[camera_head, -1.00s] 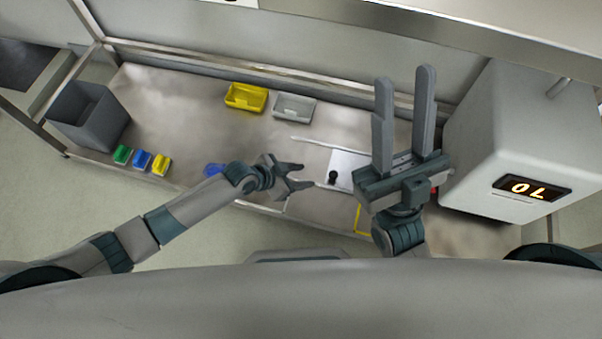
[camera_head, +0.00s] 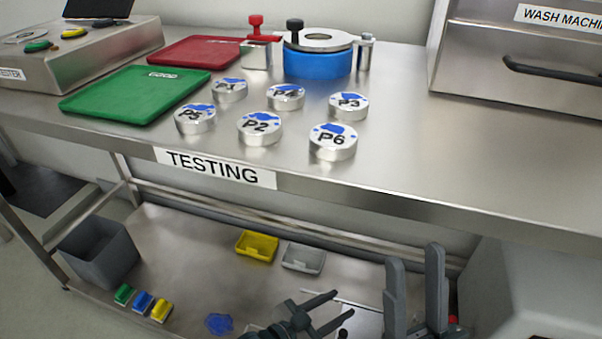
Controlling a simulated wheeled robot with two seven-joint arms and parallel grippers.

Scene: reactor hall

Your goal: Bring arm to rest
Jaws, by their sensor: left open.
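My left gripper (camera_head: 343,304) is at the bottom centre of the head view, over the lower shelf. Its two fingers point right and stand apart, with nothing seen between them. My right gripper (camera_head: 414,256) is to the right of it, its two long fingers pointing up and apart, with nothing between them. Both grippers show in front of the lower shelf, below the table's front edge. The rest of both arms is cut off by the bottom of the picture.
The steel table (camera_head: 400,165) marked TESTING holds several labelled round parts, a green tray (camera_head: 130,95), a red tray (camera_head: 195,52), a blue round fixture (camera_head: 318,64) and a tester box (camera_head: 85,60). The lower shelf (camera_head: 200,260) has a yellow bin (camera_head: 257,246) and a grey bin (camera_head: 303,258).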

